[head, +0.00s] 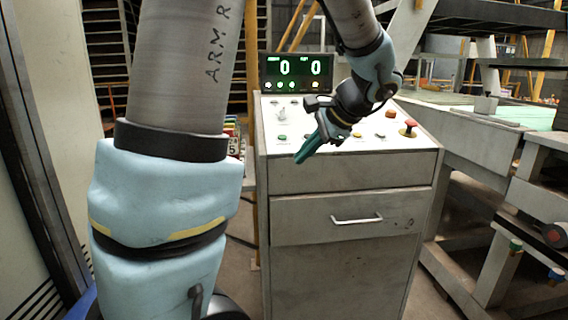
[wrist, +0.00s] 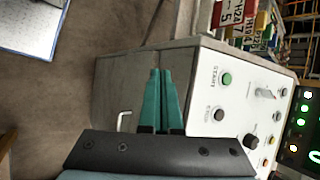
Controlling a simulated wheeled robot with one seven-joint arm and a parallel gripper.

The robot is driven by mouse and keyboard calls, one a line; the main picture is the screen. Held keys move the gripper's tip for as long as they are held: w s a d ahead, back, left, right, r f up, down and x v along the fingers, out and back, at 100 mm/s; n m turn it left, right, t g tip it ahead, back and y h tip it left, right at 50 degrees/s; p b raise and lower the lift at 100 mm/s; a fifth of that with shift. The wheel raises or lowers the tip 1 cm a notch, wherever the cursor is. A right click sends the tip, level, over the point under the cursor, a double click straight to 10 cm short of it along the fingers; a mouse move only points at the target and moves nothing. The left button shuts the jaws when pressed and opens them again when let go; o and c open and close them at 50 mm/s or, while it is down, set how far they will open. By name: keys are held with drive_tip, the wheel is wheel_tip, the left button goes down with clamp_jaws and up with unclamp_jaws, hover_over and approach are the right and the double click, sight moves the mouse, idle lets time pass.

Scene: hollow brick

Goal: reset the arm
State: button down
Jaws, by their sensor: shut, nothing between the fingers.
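My gripper (head: 308,150) is in front of the grey control cabinet, near the front edge of its white top panel. Its teal fingers point down and to the left in the head view. In the wrist view the two fingers of my gripper (wrist: 161,76) lie side by side, shut with nothing between them. My arm reaches in from above, and a large pale blue link of it fills the left of the head view.
The control cabinet (head: 345,255) has a handled drawer, a panel with a red mushroom button (head: 409,126) and a green button (wrist: 227,79), and a display (head: 296,70) reading 0 and 0. Workbenches (head: 470,140) stand right. Numbered coloured blocks (wrist: 240,20) sit beside the cabinet.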

drive_tip(key=s+a+f+n+g+h, duration=0.3)
drive_tip(key=s+a+f+n+h, duration=0.3)
drive_tip(key=s+a+f+n, duration=0.4)
drive_tip(key=shift+s+a+f+n+g+h, duration=0.3)
drive_tip(key=shift+a+f+n, duration=0.25)
drive_tip(key=shift+f+n, duration=1.15)
drive_tip(key=shift+f+m, duration=0.25)
drive_tip(key=shift+m, duration=0.05)
